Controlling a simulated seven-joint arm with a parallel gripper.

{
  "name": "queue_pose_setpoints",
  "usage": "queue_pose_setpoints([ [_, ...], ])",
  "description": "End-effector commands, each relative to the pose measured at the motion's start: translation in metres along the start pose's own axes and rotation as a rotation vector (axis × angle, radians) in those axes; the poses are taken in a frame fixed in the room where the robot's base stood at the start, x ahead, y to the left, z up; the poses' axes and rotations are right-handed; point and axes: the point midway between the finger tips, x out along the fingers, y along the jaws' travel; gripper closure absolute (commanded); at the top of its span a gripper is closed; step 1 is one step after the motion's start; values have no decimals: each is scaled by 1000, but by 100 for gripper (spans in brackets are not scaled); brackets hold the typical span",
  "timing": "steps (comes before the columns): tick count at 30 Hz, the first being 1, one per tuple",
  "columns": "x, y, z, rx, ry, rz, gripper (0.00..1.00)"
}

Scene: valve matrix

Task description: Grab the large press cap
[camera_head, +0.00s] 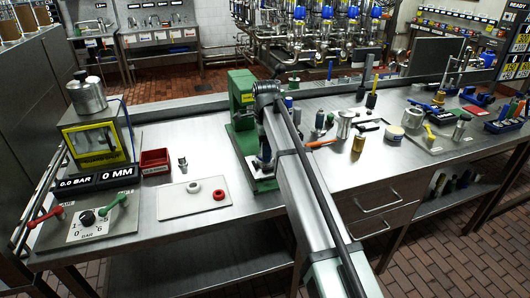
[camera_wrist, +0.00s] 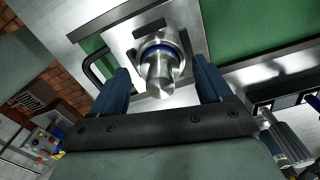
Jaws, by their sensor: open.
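My gripper (camera_wrist: 163,86) is open, its two blue fingers apart at left and right in the wrist view. A shiny steel round part with a blue ring (camera_wrist: 161,62) shows between and beyond the fingers, in front of a steel plate. It may be the large press cap, but I cannot tell for sure. The fingers do not visibly touch it. The green press (camera_head: 241,98) stands on the bench in the head view, partly hidden by my arm.
A pale plate (camera_head: 180,202) with a white ring (camera_head: 194,187) and a red ring (camera_head: 219,194) lies left of the press. A red bin (camera_head: 154,162) and a small metal fitting (camera_head: 183,163) stand behind it. Several tools and containers crowd the bench to the right.

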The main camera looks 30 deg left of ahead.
Motion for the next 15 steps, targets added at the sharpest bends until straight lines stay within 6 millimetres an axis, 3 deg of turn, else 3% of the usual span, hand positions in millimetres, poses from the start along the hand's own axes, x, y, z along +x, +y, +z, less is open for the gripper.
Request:
queue_pose_setpoints([
  [3, 0, 0, 0, 0, 0, 0, 23],
  [15, -1, 0, 0, 0, 0, 0, 61],
])
